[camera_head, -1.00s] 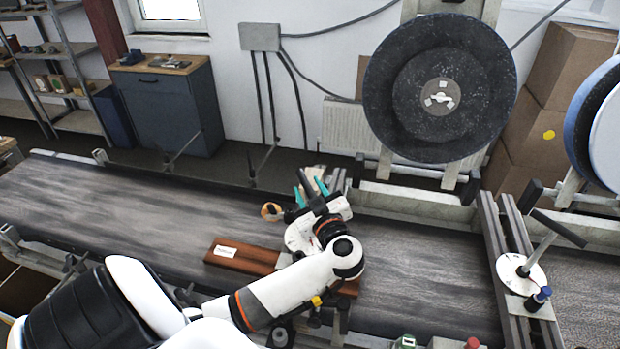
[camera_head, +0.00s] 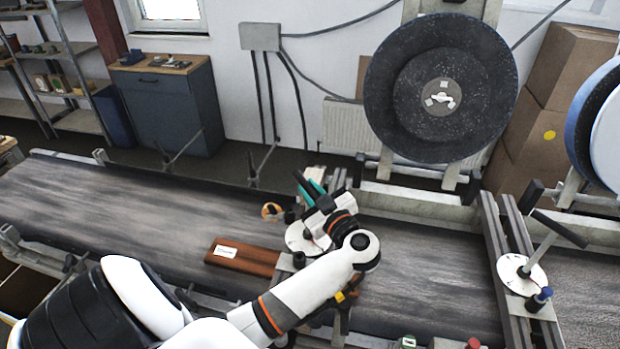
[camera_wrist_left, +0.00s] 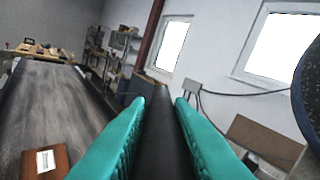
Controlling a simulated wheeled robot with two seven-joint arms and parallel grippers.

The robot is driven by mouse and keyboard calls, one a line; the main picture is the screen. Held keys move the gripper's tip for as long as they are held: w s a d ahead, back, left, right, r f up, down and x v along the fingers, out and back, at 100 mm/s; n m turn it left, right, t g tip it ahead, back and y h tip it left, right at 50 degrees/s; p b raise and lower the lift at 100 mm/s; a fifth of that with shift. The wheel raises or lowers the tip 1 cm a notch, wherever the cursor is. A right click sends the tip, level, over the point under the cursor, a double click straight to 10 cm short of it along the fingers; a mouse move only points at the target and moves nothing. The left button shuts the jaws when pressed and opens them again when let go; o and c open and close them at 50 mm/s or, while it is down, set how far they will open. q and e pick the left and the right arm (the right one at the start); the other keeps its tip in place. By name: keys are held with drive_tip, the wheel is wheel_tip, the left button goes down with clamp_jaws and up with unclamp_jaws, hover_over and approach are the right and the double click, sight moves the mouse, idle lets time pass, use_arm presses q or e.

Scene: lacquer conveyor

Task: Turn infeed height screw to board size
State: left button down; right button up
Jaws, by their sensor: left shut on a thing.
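My left gripper (camera_head: 314,190) is above the belt near its far edge, with teal fingers. In the left wrist view its fingers (camera_wrist_left: 158,135) are shut on a dark grey bar (camera_wrist_left: 166,140), which looks like the crank handle of the infeed height screw. A white disc (camera_head: 296,238) on that screw shows partly beside my wrist. My arm hides much of the screw, and its scale cannot be read. A red-brown board (camera_head: 262,262) with a white label lies on the belt, partly under my forearm. It also shows in the left wrist view (camera_wrist_left: 58,165). My right gripper is out of view.
A dark conveyor belt (camera_head: 120,205) runs left to right. A second crank post with a white disc (camera_head: 535,275) stands at the right by a rail. A large dark round roller or drum (camera_head: 390,90) hangs behind the belt. The left stretch of belt is clear.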

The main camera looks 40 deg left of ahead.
use_arm(q)
drive_tip(key=n+g, duration=0.2)
drive_tip(key=g, duration=0.2)
drive_tip(key=shift+w+d+n+y, duration=0.15)
drive_tip(key=shift+w+n+y, duration=0.15)
drive_tip(key=shift+n, duration=0.1)
drive_tip(key=n+g+b, duration=0.1)
drive_tip(key=g, duration=0.1)
drive_tip(key=shift+f+n+g, duration=0.15)
drive_tip(key=shift+n+g, duration=0.25)
drive_tip(key=n+g+h+b, duration=0.1)
drive_tip(key=n+g+b, duration=0.1)
drive_tip(key=n+g+h+b, duration=0.1)
drive_tip(key=n+g+b, duration=0.1)
drive_tip(key=g, duration=0.1)
drive_tip(key=n+g+b, duration=0.1)
drive_tip(key=g+b, duration=0.2)
drive_tip(key=shift+w+n+h, duration=0.35)
drive_tip(key=shift+n+h, duration=0.05)
drive_tip(key=n+g+h+b, duration=0.1)
drive_tip(key=g+b, duration=0.1)
drive_tip(key=shift+a+r+n+g+h, duration=0.2)
drive_tip(key=shift+a+n+g+h, duration=0.1)
drive_tip(key=shift+n+h, duration=0.1)
drive_tip(key=shift+r, duration=0.1)
drive_tip(key=c, duration=1.3)
unclamp_jaws()
drive_tip(key=shift+w, duration=0.1)
